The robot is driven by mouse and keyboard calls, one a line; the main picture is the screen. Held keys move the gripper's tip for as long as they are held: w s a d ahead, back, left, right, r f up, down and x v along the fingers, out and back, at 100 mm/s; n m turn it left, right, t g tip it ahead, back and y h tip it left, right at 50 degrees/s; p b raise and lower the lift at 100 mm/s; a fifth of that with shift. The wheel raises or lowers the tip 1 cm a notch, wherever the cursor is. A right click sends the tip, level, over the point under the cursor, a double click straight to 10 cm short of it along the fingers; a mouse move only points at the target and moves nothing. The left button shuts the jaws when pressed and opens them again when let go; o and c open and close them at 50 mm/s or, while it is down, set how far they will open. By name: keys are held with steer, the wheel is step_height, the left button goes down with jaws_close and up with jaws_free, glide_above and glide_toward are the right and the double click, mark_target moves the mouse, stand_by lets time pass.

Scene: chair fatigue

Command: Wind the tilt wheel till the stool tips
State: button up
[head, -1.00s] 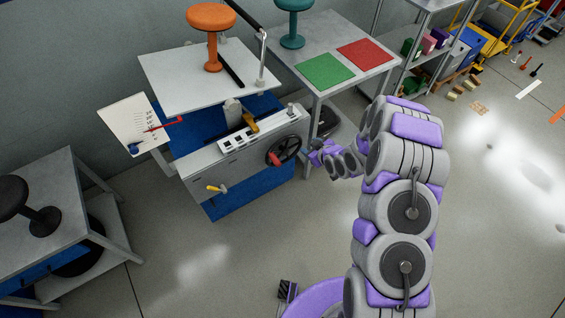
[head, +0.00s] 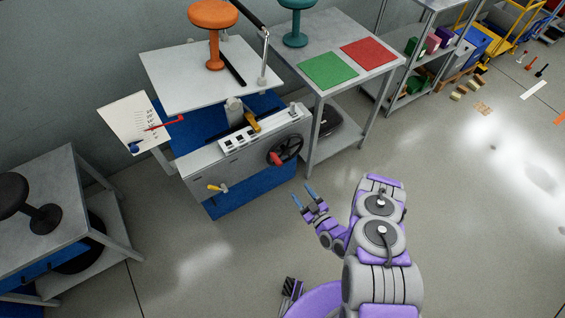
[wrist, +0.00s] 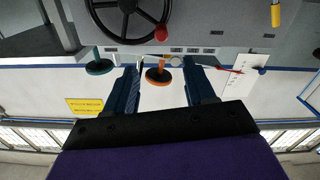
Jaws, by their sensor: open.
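The tilt wheel (head: 286,149) is a black spoked handwheel on the front right of the grey machine (head: 240,150), with a red knob (head: 275,158) at its lower left. In the wrist view the wheel (wrist: 127,20) shows at the top, with its red knob (wrist: 161,33). The orange stool (head: 213,30) stands upright on the machine's pale tilting plate (head: 190,85). My gripper (head: 304,195) is open and empty, in front of and below the wheel, apart from it. Its two blue fingers also show in the wrist view (wrist: 162,90).
A side table (head: 320,45) with a teal stool (head: 295,25) and green and red mats stands right of the machine. A table with a black stool (head: 38,205) is at left. A yellow-handled lever (head: 217,188) sticks out in front. Floor around my arm is clear.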

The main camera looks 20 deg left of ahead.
mark_target(279, 163)
steer(key=b+x, duration=0.3)
steer(key=x, duration=1.4)
steer(key=shift+r+b, duration=0.1)
steer(key=shift+b, duration=0.3)
steer(key=shift+s, duration=0.1)
steer(key=shift+c, duration=0.2)
jaws_close()
